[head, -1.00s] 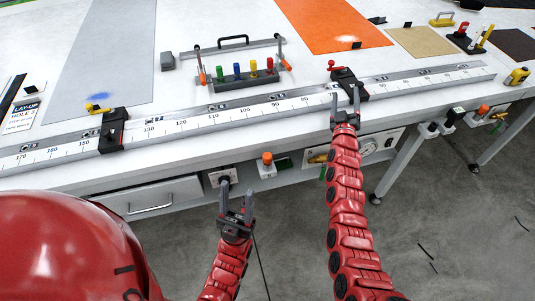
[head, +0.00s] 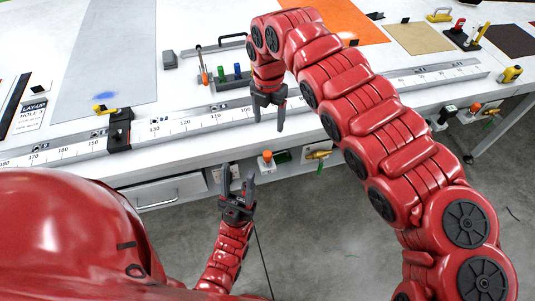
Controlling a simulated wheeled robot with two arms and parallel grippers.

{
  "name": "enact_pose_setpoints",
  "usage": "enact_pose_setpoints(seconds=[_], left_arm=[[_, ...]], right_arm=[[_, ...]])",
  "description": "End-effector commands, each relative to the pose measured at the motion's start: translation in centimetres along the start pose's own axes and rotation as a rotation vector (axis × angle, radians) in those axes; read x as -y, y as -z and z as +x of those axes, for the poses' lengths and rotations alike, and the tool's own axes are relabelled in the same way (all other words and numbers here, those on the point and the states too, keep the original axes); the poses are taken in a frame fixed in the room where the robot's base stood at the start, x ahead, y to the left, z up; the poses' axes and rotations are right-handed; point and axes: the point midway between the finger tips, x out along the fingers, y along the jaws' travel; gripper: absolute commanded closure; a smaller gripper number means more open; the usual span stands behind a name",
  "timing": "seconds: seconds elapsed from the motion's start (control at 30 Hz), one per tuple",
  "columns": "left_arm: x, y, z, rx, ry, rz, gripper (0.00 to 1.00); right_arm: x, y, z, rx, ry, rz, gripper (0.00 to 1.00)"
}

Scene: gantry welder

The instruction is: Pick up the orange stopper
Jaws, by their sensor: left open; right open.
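No single thing is clearly the orange stopper. One orange upright tip (head: 204,77) stands at the left end of the rack on the bench. An orange knob (head: 267,155) sits on a small white box at the bench's front edge. My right gripper (head: 269,122) points down with fingers apart and empty, over the front ruler rail, above and close to the orange knob in the picture. My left gripper (head: 238,170) points up, open and empty, in front of the bench and left of the knob. My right arm hides the rack's right part.
The ruler rail (head: 185,127) runs along the bench front, with a black stop block (head: 120,128) and a yellow piece (head: 103,109). Green and blue pegs (head: 237,71) stand in the rack. A drawer (head: 155,192) is below. A grey sheet (head: 110,55) and orange sheet (head: 350,25) lie behind.

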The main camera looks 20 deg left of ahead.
Motion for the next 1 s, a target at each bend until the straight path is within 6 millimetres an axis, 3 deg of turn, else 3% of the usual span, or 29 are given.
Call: enact_pose_setpoints(seconds=[0.4,0.77,1.0], left_arm=[[0.2,0.6,3.6,0.000,0.000,0.000,0.50],[0.2,0.8,4.5,0.000,0.000,0.000,0.50],[0.3,1.0,5.6,0.000,0.000,0.000,0.50]], right_arm=[[-0.1,0.4,9.2,-0.009,0.000,0.000,0.29],[-0.4,0.1,11.8,-0.002,-0.008,0.001,0.29],[-0.6,0.2,14.7,-0.002,-0.007,0.002,0.29]])
